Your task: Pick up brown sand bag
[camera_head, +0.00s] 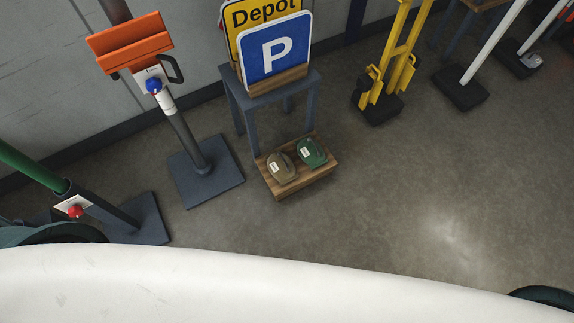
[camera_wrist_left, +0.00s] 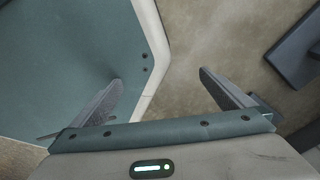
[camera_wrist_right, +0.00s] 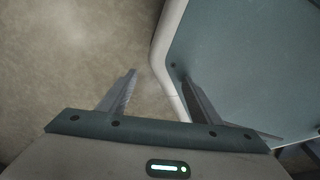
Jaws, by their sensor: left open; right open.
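The brown sand bag (camera_head: 281,167) with a white label lies on a low wooden shelf (camera_head: 290,187) at the foot of a grey stand. A green sand bag (camera_head: 311,152) lies right beside it on the same shelf. My left gripper (camera_wrist_left: 165,90) shows in its wrist view with its fingers apart and nothing between them. My right gripper (camera_wrist_right: 158,78) is likewise open and empty in its wrist view. Neither gripper shows in the head view, and neither wrist view shows the sand bags.
The grey stand (camera_head: 270,88) carries a blue parking sign (camera_head: 277,48) and a yellow Depot sign (camera_head: 250,14). Left of it are posts on square bases (camera_head: 205,177). A yellow hand truck (camera_head: 390,65) stands right. The floor (camera_head: 410,175) in front of the shelf is clear.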

